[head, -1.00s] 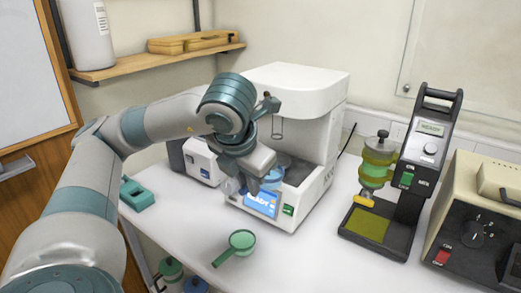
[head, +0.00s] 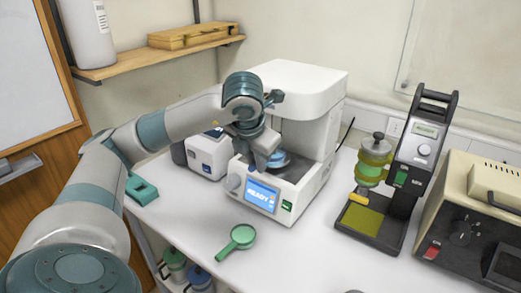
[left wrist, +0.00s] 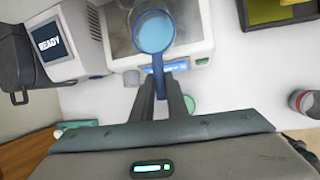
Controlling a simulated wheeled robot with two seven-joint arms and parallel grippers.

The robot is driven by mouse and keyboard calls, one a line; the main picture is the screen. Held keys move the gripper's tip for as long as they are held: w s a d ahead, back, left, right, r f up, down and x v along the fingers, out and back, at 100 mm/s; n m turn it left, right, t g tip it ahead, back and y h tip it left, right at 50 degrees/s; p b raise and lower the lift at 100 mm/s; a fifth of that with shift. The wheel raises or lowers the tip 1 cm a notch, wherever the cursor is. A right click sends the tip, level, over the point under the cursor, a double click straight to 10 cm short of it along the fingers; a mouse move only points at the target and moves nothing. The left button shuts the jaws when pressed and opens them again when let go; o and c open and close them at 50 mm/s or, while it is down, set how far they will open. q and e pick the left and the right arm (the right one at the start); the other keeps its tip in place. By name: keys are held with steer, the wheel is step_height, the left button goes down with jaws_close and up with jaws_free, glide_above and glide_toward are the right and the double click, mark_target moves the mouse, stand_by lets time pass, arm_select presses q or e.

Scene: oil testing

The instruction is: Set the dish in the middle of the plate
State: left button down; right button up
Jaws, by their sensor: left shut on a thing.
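A round blue dish with a straight handle (left wrist: 155,34) is held by my left gripper (left wrist: 162,92), which is shut on the handle. The dish also shows in the head view (head: 281,159), inside the open bay of the white machine (head: 300,85). My left gripper (head: 262,160) is at the bay's front left. In the left wrist view the dish hangs over the machine's grey plate (left wrist: 120,42). I cannot tell whether the dish touches the plate. The arm and dish hide part of the plate. My right gripper is not in view.
A green handled dish (head: 240,238) lies on the table in front of the machine. A small white device (head: 208,158) stands close on the left. A black stand with a green-yellow vessel (head: 374,160) and a beige box (head: 480,210) are to the right.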

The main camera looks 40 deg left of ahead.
arm_select(q)
steer(key=shift+w+a, duration=0.5)
steer(key=shift+w, duration=0.35)
steer(key=shift+w+p, duration=0.1)
steer(key=shift+p, duration=0.2)
steer(key=shift+w+a+r, duration=0.15)
steer(key=shift+w+a, duration=0.05)
steer(key=shift+w+a+f+p, duration=0.35)
steer(key=shift+w+p, duration=0.25)
steer(key=shift+w+a+f+p, duration=0.3)
steer(key=shift+w+a+p, duration=0.05)
steer(key=shift+w+p, duration=0.25)
steer(key=shift+f, duration=0.2)
steer(key=shift+s, duration=0.1)
steer(key=shift+f, duration=0.1)
